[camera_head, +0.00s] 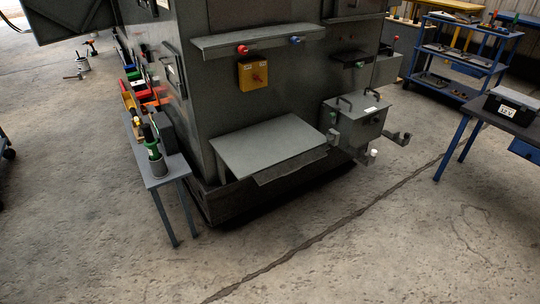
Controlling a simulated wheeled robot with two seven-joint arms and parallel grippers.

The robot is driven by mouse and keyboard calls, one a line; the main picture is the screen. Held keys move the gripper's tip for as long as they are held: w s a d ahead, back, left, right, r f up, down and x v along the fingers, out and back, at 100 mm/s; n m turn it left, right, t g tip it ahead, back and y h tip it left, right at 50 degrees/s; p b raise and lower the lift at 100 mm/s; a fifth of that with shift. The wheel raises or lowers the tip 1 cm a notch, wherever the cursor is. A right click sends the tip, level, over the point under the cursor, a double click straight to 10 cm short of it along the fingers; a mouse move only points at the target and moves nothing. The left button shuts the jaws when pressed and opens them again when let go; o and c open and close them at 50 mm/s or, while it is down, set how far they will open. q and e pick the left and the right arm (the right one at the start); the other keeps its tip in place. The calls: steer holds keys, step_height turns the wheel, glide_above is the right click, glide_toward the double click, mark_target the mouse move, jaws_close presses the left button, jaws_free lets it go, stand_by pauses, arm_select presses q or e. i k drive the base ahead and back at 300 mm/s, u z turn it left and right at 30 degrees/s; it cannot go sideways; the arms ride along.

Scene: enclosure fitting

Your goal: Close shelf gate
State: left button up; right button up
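A large dark grey enclosure (222,98) stands in the middle of the head view. A flat grey panel (268,150) sticks out roughly level from the lower part of its front, like a lowered flap or shelf, with a dark strip below its front edge. It may be the shelf gate; I cannot tell for sure. A narrow grey shelf (255,38) with a red and a blue knob runs above it. Neither of my grippers is in view.
A yellow switch box (253,73) is on the front. A grey lidded box (357,115) with protruding brackets is at its right. A narrow side table (162,174) with tools stands at the left, a blue-legged table (508,119) at the right. The floor in front is clear.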

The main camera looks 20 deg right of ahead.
mark_target(289, 166)
steer(key=z, duration=0.7)
steer(key=i, duration=1.3)
steer(key=z, duration=0.95)
